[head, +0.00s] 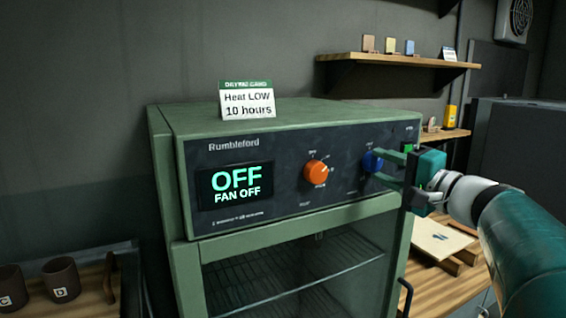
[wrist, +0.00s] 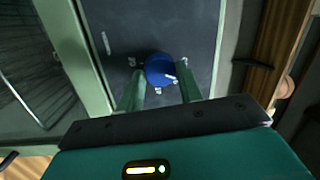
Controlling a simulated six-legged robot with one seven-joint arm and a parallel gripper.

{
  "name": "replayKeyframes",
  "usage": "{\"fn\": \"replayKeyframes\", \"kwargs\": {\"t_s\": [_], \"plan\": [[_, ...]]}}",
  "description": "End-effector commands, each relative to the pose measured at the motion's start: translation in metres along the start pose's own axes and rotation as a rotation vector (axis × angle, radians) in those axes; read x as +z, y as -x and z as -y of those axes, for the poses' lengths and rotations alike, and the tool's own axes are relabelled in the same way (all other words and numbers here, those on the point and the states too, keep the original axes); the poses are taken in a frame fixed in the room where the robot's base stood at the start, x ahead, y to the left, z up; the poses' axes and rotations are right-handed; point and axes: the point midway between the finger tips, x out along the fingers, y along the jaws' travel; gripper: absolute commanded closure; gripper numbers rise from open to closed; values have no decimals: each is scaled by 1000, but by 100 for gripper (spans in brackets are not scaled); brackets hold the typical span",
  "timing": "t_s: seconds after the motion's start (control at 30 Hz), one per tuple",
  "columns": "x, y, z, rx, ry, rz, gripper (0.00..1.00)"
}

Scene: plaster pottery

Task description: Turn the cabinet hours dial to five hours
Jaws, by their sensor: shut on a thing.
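The green drying cabinet (head: 292,222) has a dark control panel with a display (head: 236,184) reading OFF and FAN OFF. A blue dial (head: 372,162) is at the panel's right side; it also shows in the wrist view (wrist: 160,70), with a white pointer mark on its lower right. My gripper (head: 381,167) reaches it from the right. In the wrist view my gripper's two green fingers (wrist: 160,85) lie on either side of the blue dial, shut on it. An orange dial (head: 316,173) sits left of the blue one. The blue dial's scale is too small to read.
A card (head: 247,102) on the cabinet top reads Heat LOW, 10 hours. A green button (head: 407,147) is close to my gripper. Below the panel is a glass door with wire racks (head: 300,275). Dark cups (head: 61,279) stand at lower left. A wooden shelf (head: 397,60) is above right.

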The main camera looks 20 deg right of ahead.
Motion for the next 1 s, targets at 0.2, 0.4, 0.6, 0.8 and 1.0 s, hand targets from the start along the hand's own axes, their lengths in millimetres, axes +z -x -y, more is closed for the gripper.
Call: {"fn": "replayKeyframes", "kwargs": {"t_s": [0.2, 0.4, 0.6, 0.8, 1.0], "plan": [[1, 0, 0, -24, -183, -15, 87], [1, 0, 0, -40, -313, -26, 87], [1, 0, 0, -49, -391, -33, 87], [1, 0, 0, -53, -422, -37, 87], [0, 0, 0, -53, -425, -38, 87]]}}
